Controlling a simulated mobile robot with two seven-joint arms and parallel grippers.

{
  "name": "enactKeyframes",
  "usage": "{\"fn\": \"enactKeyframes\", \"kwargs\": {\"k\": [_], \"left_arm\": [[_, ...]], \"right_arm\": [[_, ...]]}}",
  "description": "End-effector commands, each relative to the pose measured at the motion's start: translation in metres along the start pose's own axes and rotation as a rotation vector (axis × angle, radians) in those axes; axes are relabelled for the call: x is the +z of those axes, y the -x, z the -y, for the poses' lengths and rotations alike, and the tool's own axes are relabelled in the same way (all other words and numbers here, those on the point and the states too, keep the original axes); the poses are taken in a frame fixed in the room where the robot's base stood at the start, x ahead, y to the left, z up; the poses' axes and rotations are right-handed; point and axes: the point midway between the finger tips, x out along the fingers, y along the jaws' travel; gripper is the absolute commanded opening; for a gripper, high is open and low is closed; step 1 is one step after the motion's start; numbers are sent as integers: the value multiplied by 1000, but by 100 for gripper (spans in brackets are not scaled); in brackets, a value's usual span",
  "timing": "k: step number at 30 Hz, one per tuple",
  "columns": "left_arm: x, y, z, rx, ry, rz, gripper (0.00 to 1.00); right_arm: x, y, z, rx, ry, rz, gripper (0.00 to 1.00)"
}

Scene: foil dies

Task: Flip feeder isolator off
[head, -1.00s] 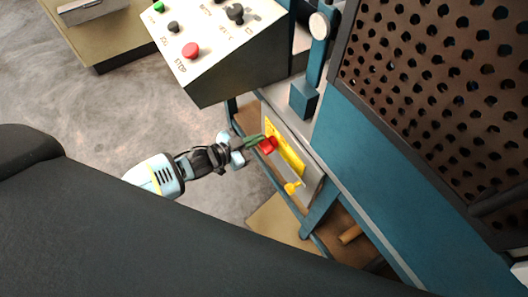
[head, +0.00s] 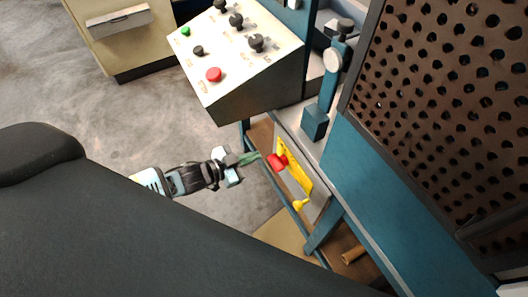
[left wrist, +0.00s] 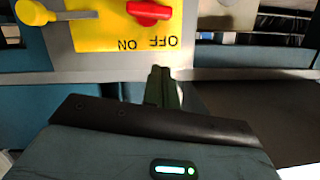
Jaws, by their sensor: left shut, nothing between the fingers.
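The feeder isolator is a red handle (head: 277,161) on a yellow plate (head: 298,181) fixed to a grey box on the machine frame. In the left wrist view the red handle (left wrist: 148,12) lies roughly sideways at the top edge, above the upside-down words ON and OFF on the yellow plate (left wrist: 95,42). I cannot tell for sure which word it points to. My left gripper (head: 256,157) is shut and empty, its greenish fingers just left of the red handle with a small gap. In the wrist view the fingertips (left wrist: 162,72) are below the plate's edge. My right gripper is out of view.
A yellow lever (head: 300,204) sits at the plate's lower end. A sloped control panel (head: 240,60) with buttons and knobs stands above. A perforated guard (head: 440,100) is at right. Blue frame bars (head: 325,228) run beside the box. Open floor (head: 150,120) lies left.

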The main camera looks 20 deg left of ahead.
Motion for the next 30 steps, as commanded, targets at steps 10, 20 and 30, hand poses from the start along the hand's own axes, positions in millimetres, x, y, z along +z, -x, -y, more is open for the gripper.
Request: {"fn": "enactKeyframes", "kwargs": {"k": [10, 20, 30], "left_arm": [[0, 39, 1, 0, 0, -2, 0], [0, 41, 1, 0, 0, -1, 0], [0, 42, -3, 0, 7, 2, 0]], "right_arm": [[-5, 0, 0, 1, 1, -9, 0], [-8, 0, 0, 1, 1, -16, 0], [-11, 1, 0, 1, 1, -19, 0]]}}
